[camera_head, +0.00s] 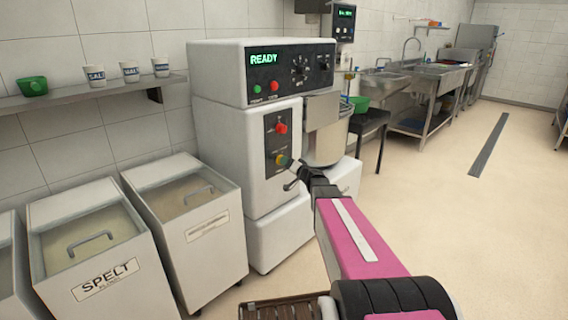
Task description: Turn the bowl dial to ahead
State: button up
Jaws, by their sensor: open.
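The white mixer (222,135) stands in the middle of the view. Its narrow dark front panel (270,142) carries a red knob (281,128) at the top and a yellow and green dial (279,159) below. The dial's small lettering is too small to read, so I cannot tell its setting or confirm that it is the bowl dial. My gripper (289,175) is open, its fingers just below and right of this lower dial. One finger partly overlaps the dial's right side; I cannot tell whether they touch. A metal bowl (327,135) sits right of the panel.
The upper panel (291,73) has a green READY display, a black round dial and small buttons. Lidded flour bins (195,225) stand left of the mixer. A shelf (95,94) holds cups and a green bowl. Open floor (450,220) lies to the right.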

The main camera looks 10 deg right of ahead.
jog(key=x, duration=0.3)
jog(key=shift+w+a, duration=0.1)
jog(key=shift+w, duration=0.1)
jog(key=c, duration=0.9)
jog(key=shift+m, duration=0.3)
jog(key=m+g, duration=0.1)
jog(key=m, duration=0.9)
jog(key=shift+m, duration=0.3)
